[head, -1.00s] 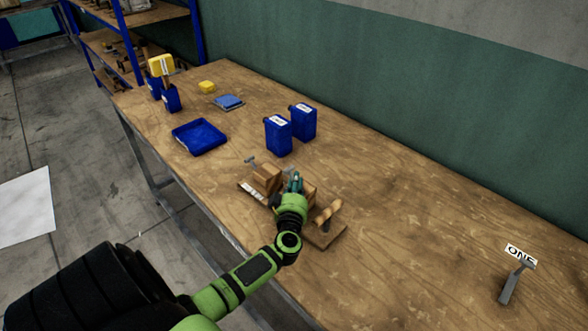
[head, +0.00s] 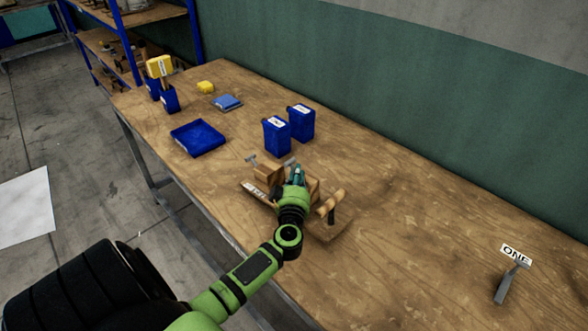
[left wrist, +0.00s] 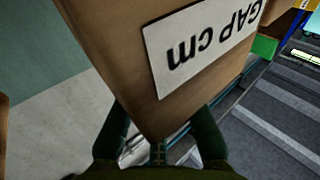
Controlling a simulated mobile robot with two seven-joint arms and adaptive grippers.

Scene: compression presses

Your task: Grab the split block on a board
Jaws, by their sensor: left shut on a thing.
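The split block on a board (head: 253,190) is on the near side of the workbench, with brown wooden block pieces (head: 267,173), a white label and a wooden handle (head: 334,202) at its right end. My left gripper (head: 296,177) is shut on the wooden block from above and covers its middle. A dark shadow below the right end suggests the board is slightly off the bench. In the left wrist view the brown block (left wrist: 115,55) with a "GAP cm" label sits between the fingers (left wrist: 161,132). My right gripper is not in view.
Two blue containers (head: 277,137) stand just behind the board. A blue tray (head: 198,138), a blue flat item (head: 228,103) and a yellow block (head: 206,87) lie farther left. A grey stand with a "ONE" sign (head: 516,254) is at the right.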

